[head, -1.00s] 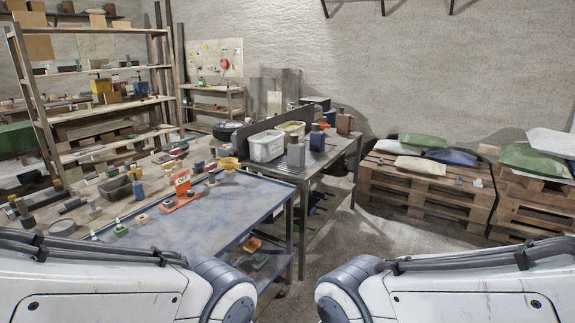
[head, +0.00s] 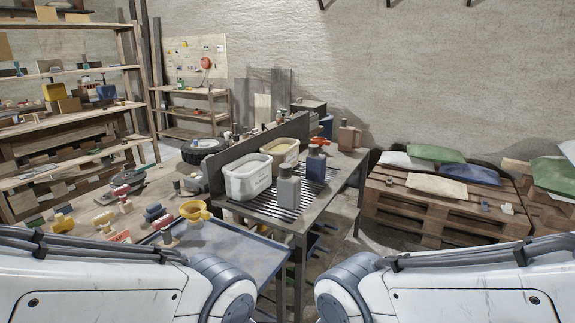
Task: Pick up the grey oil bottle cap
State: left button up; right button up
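A grey bottle (head: 289,193) stands upright on the slatted metal bench, with a cap-like top (head: 285,170) on its neck. A dark blue bottle (head: 316,167) stands just behind it to the right, and a brown bottle (head: 347,138) stands farther back. I cannot tell for sure which cap is the grey oil bottle cap; a small grey piece (head: 485,205) also lies on the pallet at right. Only my arm links show at the bottom; both grippers are out of view.
A white tub (head: 248,180) and a cream tub (head: 285,151) stand left of the bottles. Pallets with sacks (head: 435,187) stand at right. Some floor shows between bench and pallet.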

aim_at(285, 168)
jog(key=z, duration=0.4)
jog(key=i, duration=0.5)
jog(key=z, duration=0.85)
jog(key=i, duration=1.3)
jog(key=u, duration=0.9)
jog(key=i, duration=0.6)
jog(key=u, duration=0.6)
